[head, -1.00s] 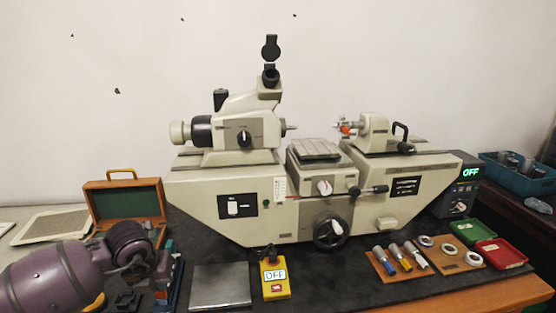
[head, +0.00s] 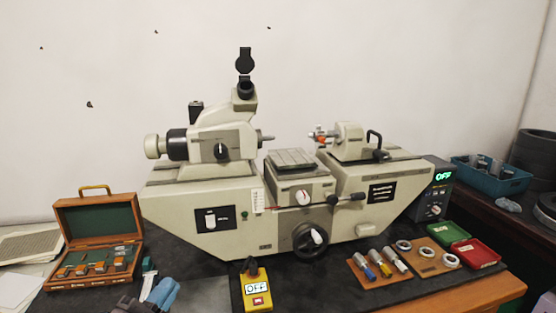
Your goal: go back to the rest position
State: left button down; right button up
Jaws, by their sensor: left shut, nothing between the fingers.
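My left gripper (head: 153,296) shows only in part at the bottom edge of the head view, low and left of the yellow switch box. Its blue and dark grey parts are cut off by the frame edge. It is shut and holds nothing. It is in front of the open wooden case (head: 93,284) and to its right. My right gripper is not in view.
The large beige measuring machine (head: 320,226) fills the middle. The yellow box (head: 257,290) reads OFF, as does the display unit (head: 434,190). A ring board (head: 427,258), a green tray (head: 447,234) and a red tray (head: 475,251) lie at right.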

pick_arm(q)
jog(key=s+a+f+n+g+y, duration=0.5)
jog(key=s+a+f+n+y, duration=0.2)
jog(key=a+f+n+y, duration=0.45)
jog(key=s+d+f+n+g+h, duration=0.1)
jog(key=s+f+n+g, duration=0.1)
jog(key=s+f+g, duration=0.3)
jog(key=s+d+n+g, duration=0.1)
jog(key=s+g, duration=0.1)
jog(key=s, duration=0.4)
jog(key=s+d+f+n+g+h, duration=0.1)
jog(key=s+f+n+g, duration=0.1)
jog(key=s+f+g, duration=0.3)
jog(key=w+f+t, duration=0.6)
jog(key=f+t, duration=0.2)
jog(key=shift+w+d+f+m+t+h, duration=0.25)
jog(key=shift+f+m+t+h, duration=0.1)
jog(key=shift+t+h, duration=0.1)
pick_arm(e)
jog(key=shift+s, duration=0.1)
